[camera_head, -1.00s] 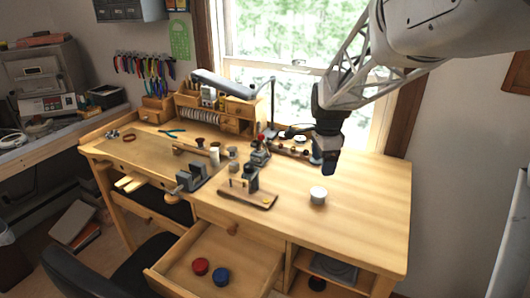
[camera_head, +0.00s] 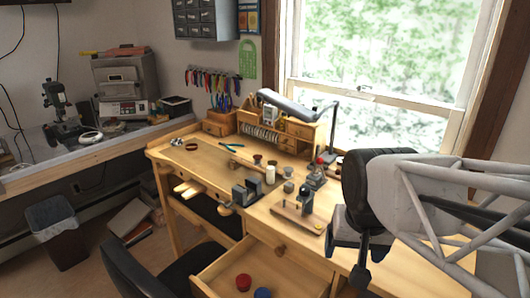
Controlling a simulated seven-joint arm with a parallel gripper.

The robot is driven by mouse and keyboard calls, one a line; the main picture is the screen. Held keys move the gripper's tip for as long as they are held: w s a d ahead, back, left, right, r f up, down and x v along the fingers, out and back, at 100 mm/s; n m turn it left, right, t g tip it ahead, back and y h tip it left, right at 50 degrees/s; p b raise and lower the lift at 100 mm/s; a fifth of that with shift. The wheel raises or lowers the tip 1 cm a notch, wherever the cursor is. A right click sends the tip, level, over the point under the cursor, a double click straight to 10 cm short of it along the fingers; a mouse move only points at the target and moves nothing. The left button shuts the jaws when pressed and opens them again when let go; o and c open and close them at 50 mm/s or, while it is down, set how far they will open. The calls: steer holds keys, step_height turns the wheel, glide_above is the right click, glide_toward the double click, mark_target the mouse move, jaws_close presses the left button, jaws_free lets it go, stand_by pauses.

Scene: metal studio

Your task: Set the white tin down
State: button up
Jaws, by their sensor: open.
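The white tin is not visible now; a second ago it stood on the right part of the wooden workbench (camera_head: 258,222). My arm and gripper (camera_head: 361,272) now cover much of that part of the bench. The gripper is open, pointing down at the right of the picture; I cannot make out anything between its fingers. A red tin (camera_head: 243,282) and a blue tin (camera_head: 262,293) lie in the open drawer (camera_head: 215,279) below the bench.
A small vise (camera_head: 246,192), a cream cylinder (camera_head: 270,174) and a dark tool on a wooden board (camera_head: 300,222) stand on the bench. A desk lamp (camera_head: 332,130) and wooden organiser (camera_head: 294,135) are at the back. A black chair (camera_head: 150,268) is at the front left.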

steer(key=shift+s+a+f+n, duration=0.15)
steer(key=shift+s+a+n, duration=0.1)
steer(key=shift+s+n, duration=0.25)
steer(key=shift+s+a+f+n, duration=0.1)
steer(key=shift+s+a+n, duration=0.1)
steer(key=shift+s+n, duration=0.3)
steer(key=shift+s+a+f+n, duration=0.15)
steer(key=shift+s+a+n, duration=0.15)
steer(key=shift+s, duration=0.35)
